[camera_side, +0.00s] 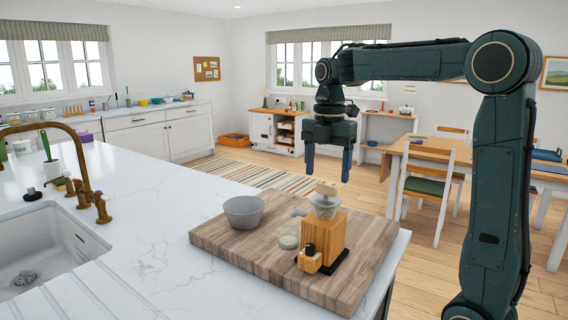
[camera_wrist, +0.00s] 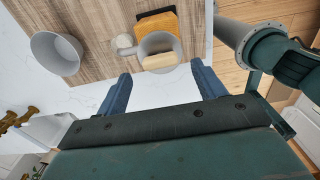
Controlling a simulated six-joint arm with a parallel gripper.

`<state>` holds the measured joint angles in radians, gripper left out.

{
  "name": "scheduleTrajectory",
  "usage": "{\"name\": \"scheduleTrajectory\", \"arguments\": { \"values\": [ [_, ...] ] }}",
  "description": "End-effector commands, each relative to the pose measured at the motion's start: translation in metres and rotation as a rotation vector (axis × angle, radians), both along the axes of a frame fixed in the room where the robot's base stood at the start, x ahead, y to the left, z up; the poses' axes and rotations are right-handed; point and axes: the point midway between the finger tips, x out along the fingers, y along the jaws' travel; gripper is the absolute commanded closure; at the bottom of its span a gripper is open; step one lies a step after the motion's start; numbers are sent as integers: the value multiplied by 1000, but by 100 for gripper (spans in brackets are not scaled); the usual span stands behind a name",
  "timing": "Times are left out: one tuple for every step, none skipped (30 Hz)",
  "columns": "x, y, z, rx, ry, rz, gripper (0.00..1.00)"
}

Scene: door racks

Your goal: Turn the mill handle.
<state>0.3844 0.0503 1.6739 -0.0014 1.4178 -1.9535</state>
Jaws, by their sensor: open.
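The mill (camera_side: 333,238) is a wooden box with a clear round hopper on top and a small wooden drawer part at its front. It stands on the wooden board. A light wooden piece at its top (camera_side: 326,189) looks like the handle; it also shows across the hopper in the wrist view (camera_wrist: 160,62). My gripper (camera_side: 328,174) is open and empty, pointing down above the mill, its tips apart from it. In the wrist view my fingers (camera_wrist: 161,82) lie to either side below the wooden piece.
The wooden board (camera_side: 225,240) lies on the white marble counter (camera_side: 150,220). A grey bowl (camera_side: 243,211) and a small pale dish (camera_side: 288,242) stand left of the mill. A sink with a brass tap (camera_side: 80,165) is at the left. The counter between sink and board is clear.

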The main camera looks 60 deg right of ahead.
Motion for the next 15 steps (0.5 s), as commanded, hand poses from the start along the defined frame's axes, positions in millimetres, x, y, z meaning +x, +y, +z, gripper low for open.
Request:
{"name": "scheduleTrajectory", "arguments": {
  "values": [
    [-1, 0, -7, 1, 2, 0, 31],
    [-1, 0, -10, 1, 2, 0, 31],
    [0, 0, -15, 1, 2, 0, 31],
    [0, 0, -18, 1, 3, 0, 31],
    [0, 0, -21, 1, 2, 0, 31],
    [0, 0, -25, 1, 1, 0, 31],
    [0, 0, -27, 1, 2, -1, 31],
    [0, 0, -29, 1, 2, -1, 31],
    [0, 0, -31, 0, 1, -1, 31],
    [0, 0, -32, 0, 0, -1, 31],
    [0, 0, -34, 0, 0, -1, 31],
    [0, 0, -35, 0, 0, -1, 31],
    [0, 0, -35, 0, 0, -1, 31],
    [0, 0, -36, 0, 0, -1, 31],
    [0, 0, -36, 0, 0, -1, 31]
  ]
}}
